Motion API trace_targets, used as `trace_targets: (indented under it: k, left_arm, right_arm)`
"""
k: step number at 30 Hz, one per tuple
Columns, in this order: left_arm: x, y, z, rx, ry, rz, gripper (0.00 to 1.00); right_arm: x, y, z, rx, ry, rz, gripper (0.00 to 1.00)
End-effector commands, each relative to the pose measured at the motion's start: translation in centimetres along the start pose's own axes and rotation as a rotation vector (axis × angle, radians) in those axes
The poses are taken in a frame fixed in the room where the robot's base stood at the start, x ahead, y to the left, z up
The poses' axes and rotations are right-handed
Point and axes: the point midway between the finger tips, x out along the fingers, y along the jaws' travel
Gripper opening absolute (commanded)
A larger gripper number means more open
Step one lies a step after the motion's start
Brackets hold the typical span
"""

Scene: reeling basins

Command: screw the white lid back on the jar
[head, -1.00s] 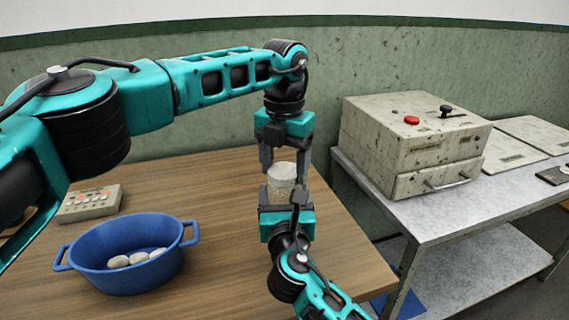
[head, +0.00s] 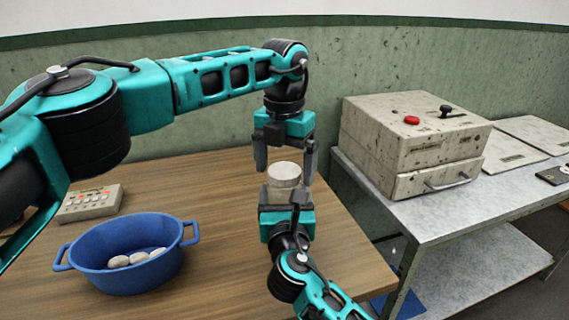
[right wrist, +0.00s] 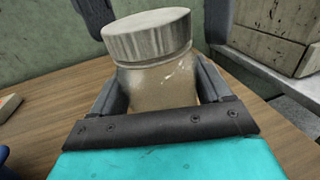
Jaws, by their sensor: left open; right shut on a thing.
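The white lid (head: 284,172) sits on top of the jar (head: 279,194). In the right wrist view the ribbed lid (right wrist: 147,38) covers the jar's mouth, with the tan jar body (right wrist: 158,88) below it. I cannot tell how tightly the lid is screwed on. My right gripper (head: 285,201) is shut on the jar's body and holds it upright. My left gripper (head: 285,165) points down from above, open, its fingers on either side of the lid and apart from it. Its dark fingers also show at the top of the right wrist view.
A blue basin (head: 90,262) with several white cocoons (head: 138,257) stands on the wooden table (head: 215,275) at left. A control box with buttons (head: 90,204) is behind it. A grey machine (head: 385,140) stands on a metal table (head: 455,210) at right.

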Motion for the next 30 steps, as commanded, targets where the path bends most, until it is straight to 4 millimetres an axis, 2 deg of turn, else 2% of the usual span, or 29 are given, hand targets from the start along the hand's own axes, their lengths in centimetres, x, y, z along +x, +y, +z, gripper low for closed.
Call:
trace_targets:
  k: [4, 8, 18, 24, 30]
  left_arm:
    - [-0.6, 0.0, 0.0, 0.000, -0.001, 0.001, 0.96]
    - [-2.5, 0.0, 0.1, 0.000, -0.004, 0.001, 0.96]
    - [-10.0, -0.1, 0.0, -0.002, -0.003, 0.000, 0.96]
    - [-11.6, -0.1, 0.0, 0.000, -0.001, 0.001, 0.96]
    - [-12.0, 0.0, 0.0, 0.000, 0.000, 0.000, 0.96]
  right_arm:
    - [0.0, 0.0, -0.1, 0.000, 0.001, 0.000, 0.00]
    - [0.0, 0.0, -0.1, 0.000, 0.001, 0.000, 0.00]
    - [0.0, 0.0, -0.1, -0.001, 0.001, 0.000, 0.00]
    - [0.0, 0.0, -0.1, -0.001, 0.001, 0.000, 0.00]
    - [0.0, 0.0, -0.1, 0.000, 0.001, 0.000, 0.00]
